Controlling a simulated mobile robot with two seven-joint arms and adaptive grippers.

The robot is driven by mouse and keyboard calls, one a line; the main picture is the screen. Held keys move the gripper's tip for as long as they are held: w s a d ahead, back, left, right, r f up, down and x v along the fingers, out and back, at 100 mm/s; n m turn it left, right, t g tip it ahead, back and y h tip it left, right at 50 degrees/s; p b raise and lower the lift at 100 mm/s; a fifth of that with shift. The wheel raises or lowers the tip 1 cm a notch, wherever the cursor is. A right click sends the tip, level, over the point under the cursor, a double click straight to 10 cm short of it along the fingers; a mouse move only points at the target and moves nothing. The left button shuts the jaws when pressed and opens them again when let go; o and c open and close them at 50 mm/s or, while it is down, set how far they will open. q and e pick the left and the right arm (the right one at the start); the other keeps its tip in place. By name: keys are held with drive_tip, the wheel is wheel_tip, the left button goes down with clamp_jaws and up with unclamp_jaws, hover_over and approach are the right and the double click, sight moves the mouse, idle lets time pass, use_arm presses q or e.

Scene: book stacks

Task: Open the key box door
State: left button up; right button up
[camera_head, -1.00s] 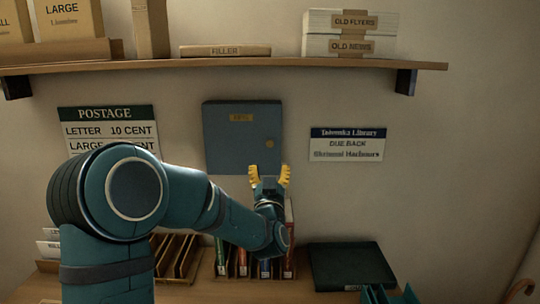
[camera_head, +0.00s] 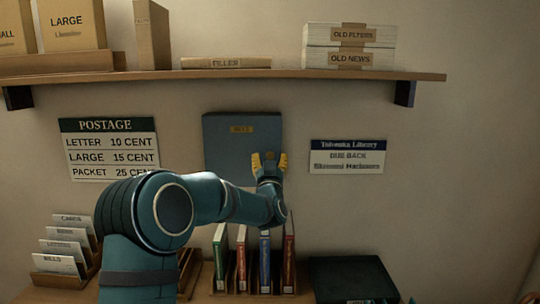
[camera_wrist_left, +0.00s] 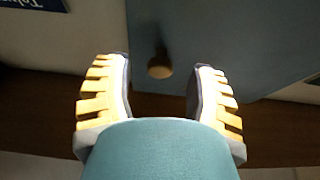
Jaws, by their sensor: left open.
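The key box (camera_head: 229,135) is a blue-grey wall cabinet with a small yellow label, and its door looks closed. My left gripper (camera_head: 269,160) is at the lower right part of the door in the head view and hides the knob there. In the left wrist view the round brass knob (camera_wrist_left: 159,67) shows beyond and between the open yellow fingers of my left gripper (camera_wrist_left: 160,95). The fingers look apart from the knob on both sides. My right gripper is not in view.
A wooden shelf (camera_head: 300,75) with boxes runs above the key box. A postage sign (camera_head: 110,150) and a library sign (camera_head: 347,157) flank it. Upright books (camera_head: 265,262), a card rack (camera_head: 66,250) and a dark box (camera_head: 352,278) stand below.

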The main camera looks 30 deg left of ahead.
use_arm(q)
drive_tip(key=shift+x, duration=1.1)
clamp_jaws()
drive_tip(key=shift+f, duration=0.1)
